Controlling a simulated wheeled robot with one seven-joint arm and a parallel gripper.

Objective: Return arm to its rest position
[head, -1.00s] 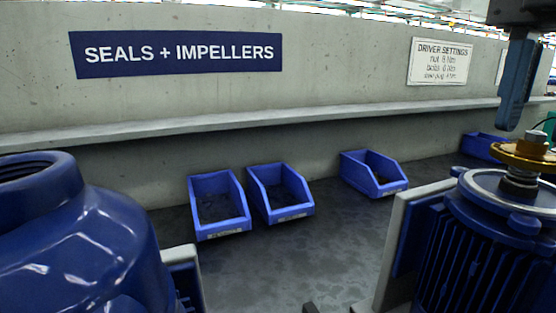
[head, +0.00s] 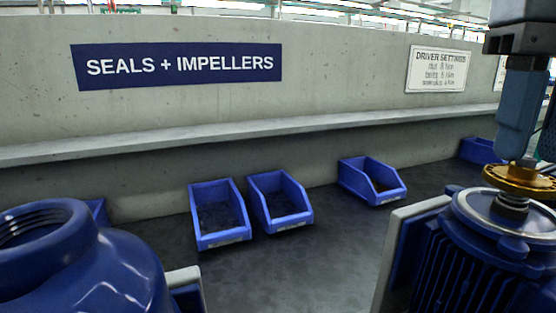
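My gripper (head: 532,157) hangs at the upper right in the head view, partly cut off by the frame edge. Its two blue fingers point down with a gap between them, and I see nothing held there. Their tips appear just above a brass-coloured impeller (head: 522,180); whether they touch it I cannot tell. The impeller sits on the shaft on top of a blue finned motor (head: 470,265). My arm shows only as a grey and dark part above the fingers.
A blue pump casing (head: 75,265) with a threaded opening fills the lower left. Several blue bins (head: 222,240) stand along the concrete wall (head: 340,60), below a ledge (head: 250,132). A pale plate (head: 396,245) stands beside the motor. Dark bench surface lies clear in the middle.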

